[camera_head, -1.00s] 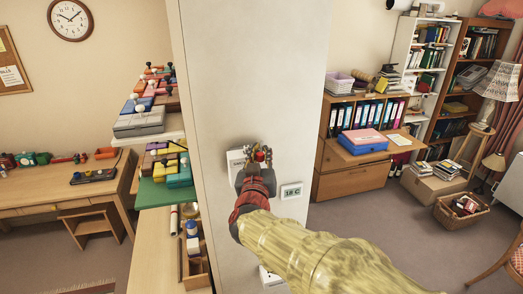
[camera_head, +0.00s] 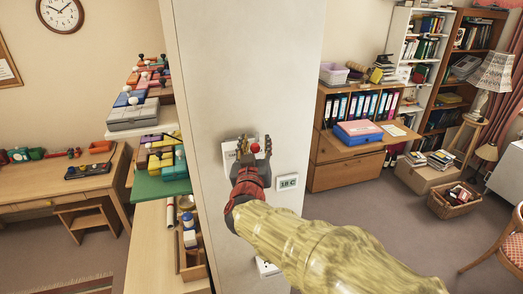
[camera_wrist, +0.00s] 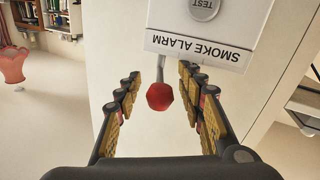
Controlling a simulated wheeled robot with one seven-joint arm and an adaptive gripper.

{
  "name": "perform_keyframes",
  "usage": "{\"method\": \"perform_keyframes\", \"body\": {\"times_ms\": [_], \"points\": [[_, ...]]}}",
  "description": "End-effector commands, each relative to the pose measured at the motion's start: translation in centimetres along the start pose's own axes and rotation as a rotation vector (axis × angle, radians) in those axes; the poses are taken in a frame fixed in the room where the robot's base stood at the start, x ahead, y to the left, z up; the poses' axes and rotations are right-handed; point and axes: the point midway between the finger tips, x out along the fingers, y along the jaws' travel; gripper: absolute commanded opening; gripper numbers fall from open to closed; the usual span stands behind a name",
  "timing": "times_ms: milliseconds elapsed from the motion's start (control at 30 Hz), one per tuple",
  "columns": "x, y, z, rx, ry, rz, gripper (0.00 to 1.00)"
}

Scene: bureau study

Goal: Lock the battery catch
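A white smoke alarm (camera_head: 230,152) is fixed on the pale wall face. In the wrist view the smoke alarm (camera_wrist: 215,40) appears upside down, with its lettering and a round TEST button (camera_wrist: 204,8). A thin grey lever with a red ball knob (camera_wrist: 159,96) sticks out from its edge; the knob (camera_head: 255,148) also shows in the head view. My gripper (camera_wrist: 160,78) is open, with one finger on each side of the lever and knob. Gaps show on both sides, so neither finger appears to touch it. My gripper (camera_head: 254,145) hides part of the alarm in the head view.
A small display (camera_head: 287,182) is on the wall to the right of my gripper, and a socket (camera_head: 267,267) is lower down. Shelves with coloured boxes (camera_head: 160,160) stand left of the wall. Open floor (camera_head: 350,215) lies to the right.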

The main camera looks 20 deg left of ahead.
Motion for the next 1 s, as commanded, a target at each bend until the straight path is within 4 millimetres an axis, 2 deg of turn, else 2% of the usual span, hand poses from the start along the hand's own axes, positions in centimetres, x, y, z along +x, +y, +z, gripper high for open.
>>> {"method": "perform_keyframes", "body": {"times_ms": [367, 1000], "points": [[0.0, 0.1, 0.5, 0.0, 0.004, -0.025, 0.4], [-0.3, 1.0, 0.9, 0.0, 0.038, -0.192, 0.4]]}}
